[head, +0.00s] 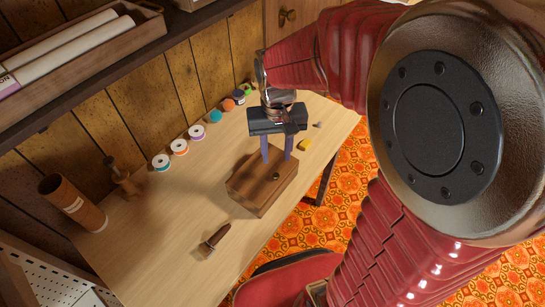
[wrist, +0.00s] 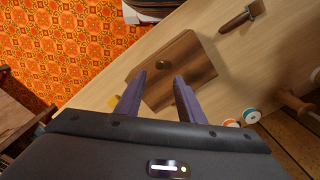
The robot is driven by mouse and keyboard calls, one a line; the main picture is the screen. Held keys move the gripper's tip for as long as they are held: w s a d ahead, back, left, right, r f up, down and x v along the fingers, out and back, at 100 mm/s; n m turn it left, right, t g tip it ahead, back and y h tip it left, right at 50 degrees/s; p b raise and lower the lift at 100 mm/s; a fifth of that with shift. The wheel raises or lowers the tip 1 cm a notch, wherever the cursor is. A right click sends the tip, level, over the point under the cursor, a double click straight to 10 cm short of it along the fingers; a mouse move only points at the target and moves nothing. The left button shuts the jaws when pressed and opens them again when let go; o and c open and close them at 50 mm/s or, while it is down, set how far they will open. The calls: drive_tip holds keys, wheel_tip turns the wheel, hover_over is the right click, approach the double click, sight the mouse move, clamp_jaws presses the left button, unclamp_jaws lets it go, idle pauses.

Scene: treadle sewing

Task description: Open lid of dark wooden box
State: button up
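The dark wooden box (head: 259,186) stands on the light wood table, its lid shut. A small round knob (head: 276,176) sits near one edge of its top. My gripper (head: 277,158) is above the far part of the box, fingers pointing down, parted, with nothing between them. In the wrist view, the box (wrist: 183,70) lies beyond my fingertips (wrist: 160,77), and the knob (wrist: 160,65) shows just past the gap between them. I cannot tell whether the fingertips touch the lid.
Several thread spools (head: 179,147) and small balls line the table's back edge. A brush-like tool (head: 214,239) lies in front of the box. A brown cylinder (head: 72,202) stands at the left. A yellow block (head: 305,144) lies right of my gripper. The table (head: 150,250) is clear at front left.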

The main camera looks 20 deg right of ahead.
sight(276, 174)
wheel_tip(276, 174, down, 8)
drive_tip(key=shift+f, duration=0.1)
idle(0.4)
drive_tip(key=shift+c, duration=0.7)
clamp_jaws()
